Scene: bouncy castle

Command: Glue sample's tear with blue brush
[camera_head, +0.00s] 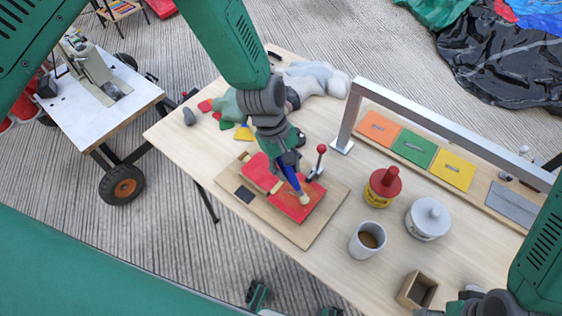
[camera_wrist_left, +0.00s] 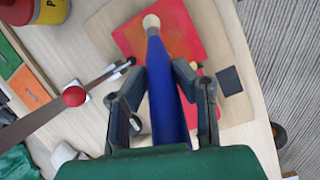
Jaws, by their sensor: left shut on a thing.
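My left gripper (camera_head: 288,168) is shut on the blue brush (camera_head: 294,182). In the left wrist view the blue handle (camera_wrist_left: 166,95) lies between the two fingers of the gripper (camera_wrist_left: 168,85). The brush's pale round tip (camera_wrist_left: 151,22) points at the red sample (camera_wrist_left: 183,33), over it or touching it; I cannot tell which. The red sample (camera_head: 288,206) lies on a wooden board (camera_head: 307,238), beside a clamp with a red knob (camera_head: 321,149). The tear itself is not clear. My right gripper is at the lower right edge, mostly cut off.
A red-lidded yellow pot (camera_head: 382,188), a grey-lidded tin (camera_head: 428,219), a mug (camera_head: 368,239) and a small wooden box (camera_head: 417,290) stand right of the board. A metal frame (camera_head: 440,128) rises over coloured swatches (camera_head: 415,148). Scraps and grey cloth lie at the back.

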